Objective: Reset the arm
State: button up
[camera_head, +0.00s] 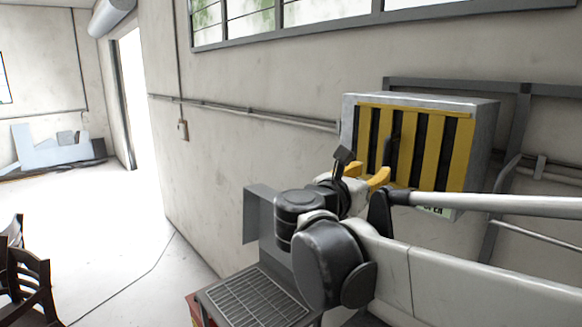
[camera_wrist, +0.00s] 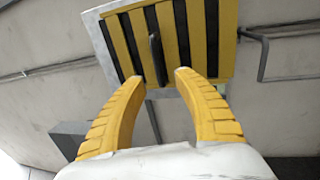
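My gripper (camera_wrist: 159,80) is open in the wrist view, with its two yellow fingers spread apart and nothing visible between them. In the head view my gripper (camera_head: 366,178) is partly hidden behind my dark wrist joints. Beyond the fingertips is a wall box with a yellow-and-black striped front (camera_head: 415,145); it also shows in the wrist view (camera_wrist: 205,40). A dark upright handle (camera_wrist: 158,58) on the box's front appears between and beyond the fingertips. The fingers appear apart from the handle, though the depth gap is hard to judge.
A grey stand with a grated tray (camera_head: 258,297) is below my arm. Pipes (camera_head: 250,112) run along the wall, and a grey rail frame (camera_head: 518,125) is beside the box. Dark chairs (camera_head: 28,270) stand at lower left. Open floor (camera_head: 110,230) lies left, towards a bright doorway (camera_head: 135,95).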

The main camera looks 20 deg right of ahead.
dwell(0.3)
jog(key=s+a+f+m+g+y+b, duration=0.15)
jog(key=f+m+b, duration=0.35)
jog(key=f, duration=0.7)
jog(key=s+a+f+m+y+b, duration=0.2)
jog(key=s+f+y+b, duration=0.1)
jog(key=f+b, duration=0.65)
jog(key=s+a+f+m+y+b, duration=0.1)
jog(key=s+f+m+y+b, duration=0.3)
jog(key=f, duration=1)
jog(key=s+a+f+m+y+b, duration=0.2)
jog(key=a+f+m+b, duration=0.2)
jog(key=f, duration=0.6)
jog(key=s+a+f+m+y+b, duration=0.2)
jog(key=a+f+m+b, duration=0.2)
jog(key=f+b, duration=0.5)
jog(key=s+a+f+m+y+b, duration=0.2)
jog(key=a+f+m+b, duration=0.3)
jog(key=f, duration=0.6)
jog(key=shift+a+y+b, duration=0.55)
jog(key=shift+a+b, duration=0.5)
jog(key=shift+a, duration=0.2)
